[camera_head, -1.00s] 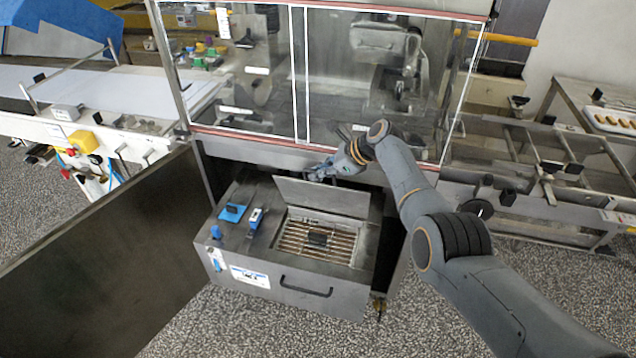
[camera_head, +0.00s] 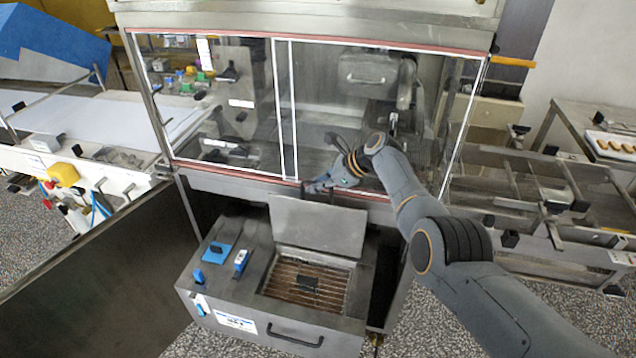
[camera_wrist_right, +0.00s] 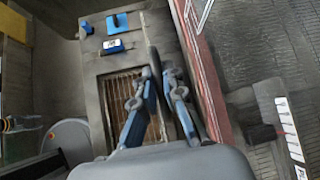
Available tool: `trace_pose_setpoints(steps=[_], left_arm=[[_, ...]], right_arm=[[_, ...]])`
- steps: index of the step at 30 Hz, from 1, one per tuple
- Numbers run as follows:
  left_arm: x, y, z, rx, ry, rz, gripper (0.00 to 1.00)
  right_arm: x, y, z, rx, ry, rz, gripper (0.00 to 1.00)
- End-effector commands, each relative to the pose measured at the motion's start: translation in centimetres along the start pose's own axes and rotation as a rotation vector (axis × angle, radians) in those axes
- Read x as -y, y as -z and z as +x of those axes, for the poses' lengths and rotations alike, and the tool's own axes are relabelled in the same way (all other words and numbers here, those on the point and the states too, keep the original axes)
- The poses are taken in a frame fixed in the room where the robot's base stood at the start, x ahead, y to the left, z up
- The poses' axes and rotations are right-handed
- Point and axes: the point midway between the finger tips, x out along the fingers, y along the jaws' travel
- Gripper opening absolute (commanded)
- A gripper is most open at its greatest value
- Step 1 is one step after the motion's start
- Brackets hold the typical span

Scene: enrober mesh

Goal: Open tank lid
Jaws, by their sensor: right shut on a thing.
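The tank (camera_head: 260,280) is a grey metal box under the glass-fronted machine. Its lid (camera_head: 318,228) is a flat grey plate standing raised at the back of the tank's opening, which shows a brown slatted grate (camera_head: 322,276). My right gripper (camera_head: 313,187) is at the lid's upper edge, under the glass front, and is shut on the lid. In the right wrist view, the two blue-grey fingers (camera_wrist_right: 160,75) close around a thin dark edge, with the grate (camera_wrist_right: 120,88) visible beside them. The exact contact is partly hidden. My left gripper is out of view.
The glass-fronted cabinet (camera_head: 220,110) is close above and behind my right gripper. Blue-based parts (camera_head: 216,252) sit on the tank's left top. A dark panel (camera_head: 100,285) stands at the left. A conveyor frame (camera_head: 560,200) is at the right.

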Motion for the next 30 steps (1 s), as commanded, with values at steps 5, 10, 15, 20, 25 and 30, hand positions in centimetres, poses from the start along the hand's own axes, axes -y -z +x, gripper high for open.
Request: trace_pose_setpoints(steps=[5,10,15,20,25,30], left_arm=[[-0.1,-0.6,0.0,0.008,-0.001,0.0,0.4],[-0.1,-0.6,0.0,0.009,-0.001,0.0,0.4],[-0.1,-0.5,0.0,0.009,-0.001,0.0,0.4],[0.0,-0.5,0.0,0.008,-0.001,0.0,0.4],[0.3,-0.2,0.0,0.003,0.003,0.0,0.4],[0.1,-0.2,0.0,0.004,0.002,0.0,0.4]], right_arm=[[0.1,0.2,0.0,-0.004,0.002,0.0,0.0],[0.0,0.2,0.0,-0.005,0.002,0.001,0.12],[0.0,0.2,0.0,-0.004,0.001,0.001,0.34],[0.0,0.1,0.0,-0.002,0.001,0.0,0.34],[0.1,0.1,-0.2,-0.001,0.002,0.0,0.34],[0.2,0.1,-1.1,0.001,0.004,-0.001,0.34]])
